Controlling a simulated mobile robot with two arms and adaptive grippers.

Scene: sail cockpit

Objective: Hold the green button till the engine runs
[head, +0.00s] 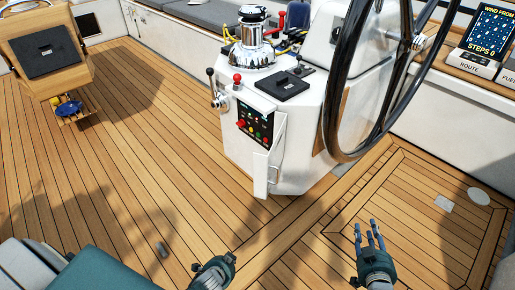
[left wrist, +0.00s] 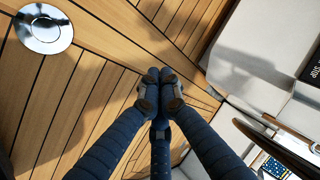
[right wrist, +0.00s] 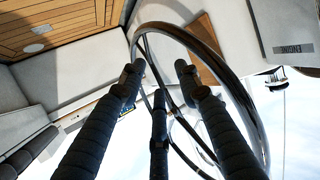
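The dark engine panel (head: 255,112) is on the front of the white steering console, with small red, yellow and green controls. A green button (head: 257,134) seems to sit in its lower row, but it is too small to make out surely. My left gripper (head: 229,260) is low at the bottom of the head view, well short of the panel. Its fingertips are together and empty in the left wrist view (left wrist: 160,76). My right gripper (head: 369,229) is over the deck, right of the console. Its fingers are spread and empty in the right wrist view (right wrist: 160,75).
A white door (head: 262,175) with a handle stands open below the panel. The big dark steering wheel (head: 335,100) is at the console's right. Open teak deck (head: 150,150) lies to the left.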

